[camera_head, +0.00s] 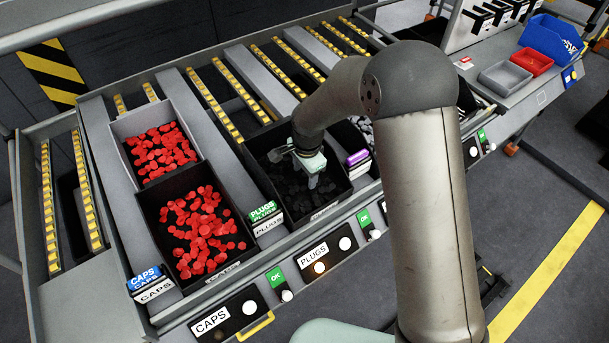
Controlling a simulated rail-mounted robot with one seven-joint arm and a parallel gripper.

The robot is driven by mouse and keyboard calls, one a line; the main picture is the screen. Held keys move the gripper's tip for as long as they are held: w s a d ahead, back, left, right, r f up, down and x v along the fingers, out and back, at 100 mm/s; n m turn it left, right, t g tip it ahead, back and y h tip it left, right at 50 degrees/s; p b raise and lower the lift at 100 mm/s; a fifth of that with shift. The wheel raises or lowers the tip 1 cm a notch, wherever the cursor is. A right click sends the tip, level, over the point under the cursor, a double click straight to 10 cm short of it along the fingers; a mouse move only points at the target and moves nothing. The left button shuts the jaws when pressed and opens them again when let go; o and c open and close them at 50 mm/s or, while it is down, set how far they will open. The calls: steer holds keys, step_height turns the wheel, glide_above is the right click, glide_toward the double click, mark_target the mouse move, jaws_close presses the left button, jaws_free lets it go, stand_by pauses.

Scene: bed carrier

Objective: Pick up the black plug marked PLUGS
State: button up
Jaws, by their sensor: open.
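The black plugs (291,190) lie as a dark heap in a black bin (263,161) in the middle of the rack. The bin carries a green and white PLUGS label (264,214) at its front left. My gripper (312,183) is open and points down inside this bin, over the plugs. Its fingertips are small here, and I cannot tell whether they touch a plug. Single plugs are hard to make out against the dark bin. My arm hides the bin's back right part.
Two bins of red caps stand to the left, a grey one (117,130) behind a black one (145,212). A purple-labelled bin (357,158) is close on the right. The bin walls surround my gripper. A rail with signs and buttons (314,253) runs along the front.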

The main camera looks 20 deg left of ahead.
steer(key=c, duration=1.1)
steer(key=shift+o, duration=0.2)
steer(key=shift+r, duration=0.1)
